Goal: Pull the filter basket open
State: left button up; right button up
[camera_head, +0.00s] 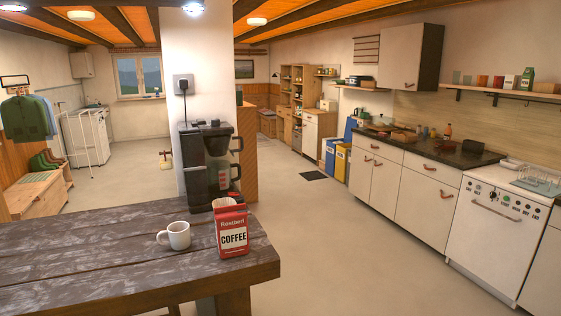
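A black coffee maker (196,166) stands upright at the far edge of the dark wooden table (90,255), against a white pillar. Its filter basket (217,146) seems to be the upper front part, with a dark loop handle (237,144) on the right. I cannot tell clearly whether the basket is open or shut. Below it sits a jug (220,178) with its own handle, partly hidden by the coffee bag. Neither of my grippers shows in this view.
A red coffee bag (232,231) and a white mug (176,236) stand on the table in front of the coffee maker. The table's left part is bare.

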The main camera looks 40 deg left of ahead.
aim_at(217, 146)
jog(key=i+l+u, duration=0.2)
jog(key=u, duration=0.2)
jog(key=i+l+u, duration=0.35)
jog(key=l+u, duration=0.4)
jog(key=i+l+u, duration=0.15)
jog(key=u, duration=0.2)
jog(key=l+u, duration=0.7)
jog(key=l, duration=0.35)
jog(key=l+u, duration=0.25)
jog(key=l, duration=0.4)
jog(key=k, duration=0.05)
